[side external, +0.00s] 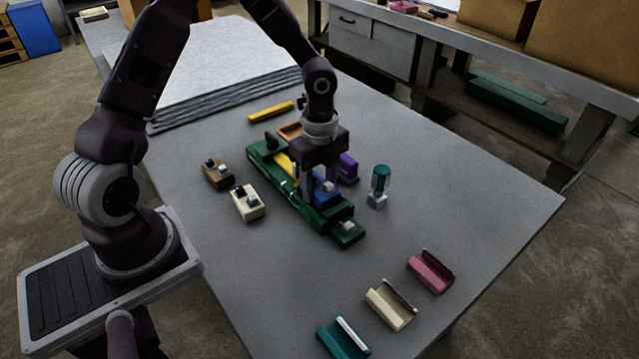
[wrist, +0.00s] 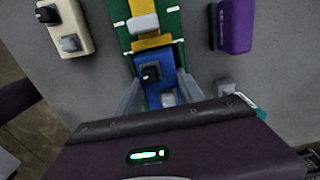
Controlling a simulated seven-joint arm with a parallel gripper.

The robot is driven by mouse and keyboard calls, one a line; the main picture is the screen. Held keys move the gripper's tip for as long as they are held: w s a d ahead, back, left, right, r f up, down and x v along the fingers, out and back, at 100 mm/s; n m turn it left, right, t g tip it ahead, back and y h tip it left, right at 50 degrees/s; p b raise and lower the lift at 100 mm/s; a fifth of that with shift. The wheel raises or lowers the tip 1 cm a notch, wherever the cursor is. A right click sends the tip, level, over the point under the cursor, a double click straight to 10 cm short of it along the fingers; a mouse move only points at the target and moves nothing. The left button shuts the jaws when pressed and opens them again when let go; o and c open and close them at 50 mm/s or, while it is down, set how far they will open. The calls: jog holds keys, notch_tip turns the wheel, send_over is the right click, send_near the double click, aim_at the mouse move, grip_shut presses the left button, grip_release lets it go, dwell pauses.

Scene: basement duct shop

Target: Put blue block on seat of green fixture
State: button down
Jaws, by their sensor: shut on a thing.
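The blue block (side external: 326,191) is between the fingers of my gripper (side external: 320,188), which is shut on it. It has a black knob and a light grey button on top. In the wrist view the blue block (wrist: 167,84) lies in line with the green fixture (wrist: 157,24), beside a yellow part (wrist: 150,43). The long green fixture (side external: 347,235) lies on the table, directly below my gripper. I cannot tell whether the block touches the seat, since the fingers and hand hide its underside.
A purple block (side external: 348,167) stands close to the right of my gripper, with a teal-topped post (side external: 380,182) beyond. Brown (side external: 217,174) and cream (side external: 247,203) blocks lie left. Teal (side external: 344,339), cream (side external: 391,304) and pink (side external: 431,271) channels lie in front.

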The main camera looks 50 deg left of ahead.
aim_at(319, 187)
jog(key=shift+f, duration=0.1)
jog(key=c, duration=0.7)
grip_release()
notch_tip(319, 187, up, 12)
jog(key=r, duration=0.1)
jog(key=s+d+r+n+t, duration=0.1)
jog(key=s+r+n+t, duration=0.1)
jog(key=s+n, duration=0.4)
jog(key=s+d+r+n+t, duration=0.1)
jog(key=s+d+r+n, duration=0.1)
jog(key=s+r+n, duration=0.3)
jog(key=s+d+r+n+t, duration=0.2)
jog(key=s+r+n, duration=0.2)
jog(key=s+n, duration=0.3)
jog(key=shift+s+d+r+t, duration=0.15)
jog(key=shift+s+t, duration=0.15)
jog(key=shift+s, duration=1.15)
